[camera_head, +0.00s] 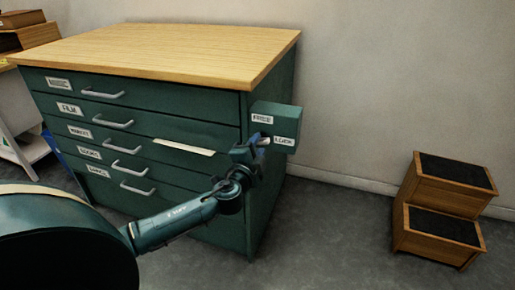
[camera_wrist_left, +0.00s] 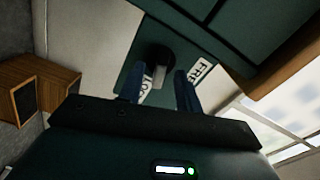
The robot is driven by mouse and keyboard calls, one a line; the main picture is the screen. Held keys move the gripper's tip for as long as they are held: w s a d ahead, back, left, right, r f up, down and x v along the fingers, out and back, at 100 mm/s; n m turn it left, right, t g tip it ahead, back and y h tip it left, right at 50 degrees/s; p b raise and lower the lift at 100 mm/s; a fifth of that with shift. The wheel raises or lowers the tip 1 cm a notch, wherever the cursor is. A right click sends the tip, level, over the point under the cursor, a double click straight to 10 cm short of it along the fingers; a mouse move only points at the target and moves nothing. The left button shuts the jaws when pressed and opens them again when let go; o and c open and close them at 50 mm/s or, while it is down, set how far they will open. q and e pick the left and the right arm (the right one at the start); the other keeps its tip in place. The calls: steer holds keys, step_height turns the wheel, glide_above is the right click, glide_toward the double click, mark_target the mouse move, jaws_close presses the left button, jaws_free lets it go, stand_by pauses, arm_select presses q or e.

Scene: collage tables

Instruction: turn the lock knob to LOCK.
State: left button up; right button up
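The dark green lock box (camera_head: 277,118) is fixed at the right front corner of the drawer cabinet, with a FREE label (camera_head: 262,119) at upper left and a LOCK label (camera_head: 284,141) at lower right. In the left wrist view, the dark round lock knob (camera_wrist_left: 155,54) with its pale grey grip (camera_wrist_left: 168,87) shows between the fingertips. My left gripper (camera_head: 257,145) is at the box face. Its fingers (camera_wrist_left: 161,88) stand apart on either side of the grip; firm contact does not show. The head view mostly hides the knob. My right gripper is out of view.
The green cabinet (camera_head: 215,105) has several labelled drawers with metal handles and a wooden top (camera_head: 165,50). A pale strip (camera_head: 184,147) sticks out of one drawer. A wooden step stool (camera_head: 445,205) stands at right. The floor between the stool and cabinet is clear.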

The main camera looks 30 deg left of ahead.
arm_select(q)
steer(key=shift+w, duration=0.2)
jaws_close()
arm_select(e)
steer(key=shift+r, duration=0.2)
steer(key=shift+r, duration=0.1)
arm_select(q)
steer(key=shift+m+p, duration=0.4)
steer(key=shift+m, duration=0.2)
steer(key=shift+f+m+p, duration=0.1)
steer(key=shift+m+p, duration=0.3)
steer(key=shift+m, duration=0.8)
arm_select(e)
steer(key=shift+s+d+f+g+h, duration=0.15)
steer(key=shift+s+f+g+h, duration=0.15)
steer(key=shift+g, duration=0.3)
arm_select(q)
jaws_free()
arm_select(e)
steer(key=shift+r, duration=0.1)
